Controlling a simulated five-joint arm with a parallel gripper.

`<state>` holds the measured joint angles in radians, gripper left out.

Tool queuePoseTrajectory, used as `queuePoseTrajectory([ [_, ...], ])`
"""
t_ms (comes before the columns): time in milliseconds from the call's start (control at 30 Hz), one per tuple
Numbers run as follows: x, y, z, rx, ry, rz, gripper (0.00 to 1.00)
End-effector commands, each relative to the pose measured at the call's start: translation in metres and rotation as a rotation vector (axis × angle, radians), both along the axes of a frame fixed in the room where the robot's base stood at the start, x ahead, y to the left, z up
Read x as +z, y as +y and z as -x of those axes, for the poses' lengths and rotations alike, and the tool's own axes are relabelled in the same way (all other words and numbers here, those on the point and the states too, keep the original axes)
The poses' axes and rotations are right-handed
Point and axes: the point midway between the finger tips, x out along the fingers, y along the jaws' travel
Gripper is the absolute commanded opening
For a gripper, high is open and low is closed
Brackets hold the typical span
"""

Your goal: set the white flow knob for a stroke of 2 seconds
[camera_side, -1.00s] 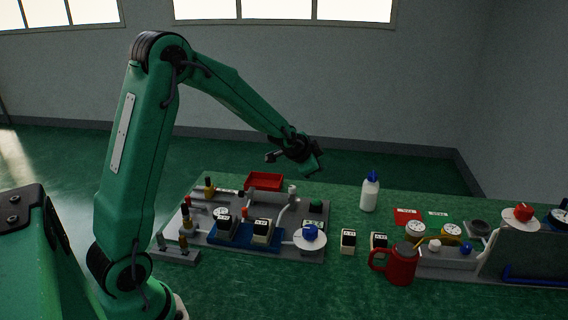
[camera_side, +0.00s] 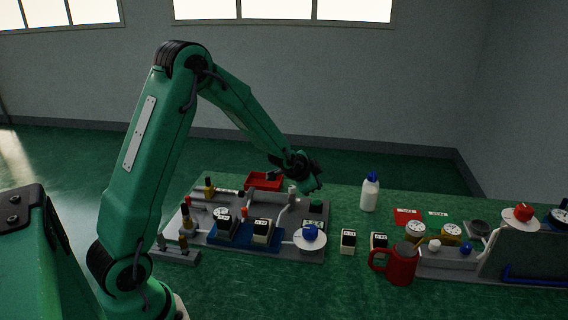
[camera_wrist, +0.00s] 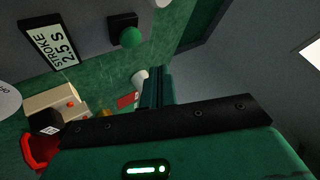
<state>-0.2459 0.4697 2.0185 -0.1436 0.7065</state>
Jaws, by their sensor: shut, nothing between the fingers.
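The white flow knob (camera_side: 292,190) stands at the back of the grey press plate in the side view, close below and left of my gripper (camera_side: 312,185). The stroke display (camera_wrist: 56,46) reads "STROKE 2.5 S" in the wrist view. My gripper, also in the wrist view (camera_wrist: 155,88), is shut and empty. It is above the bench, apart from the display.
A green button (camera_wrist: 130,36) sits beside the display. A blue knob on a white dial (camera_side: 310,232), a red tray (camera_side: 264,181), a white bottle (camera_side: 369,194) and a red mug (camera_side: 401,264) stand around. Green bench is free in front of the plate.

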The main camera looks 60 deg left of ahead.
Motion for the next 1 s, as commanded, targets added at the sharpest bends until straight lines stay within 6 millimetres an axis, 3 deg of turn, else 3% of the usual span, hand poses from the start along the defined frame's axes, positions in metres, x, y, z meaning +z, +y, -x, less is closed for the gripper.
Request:
queuePoseTrajectory([
  [400, -0.031, 0.000, 0.001, 0.000, 0.001, 0.000, 0.00],
  [1000, -0.032, 0.000, 0.000, 0.000, 0.000, 0.000, 0.00],
])
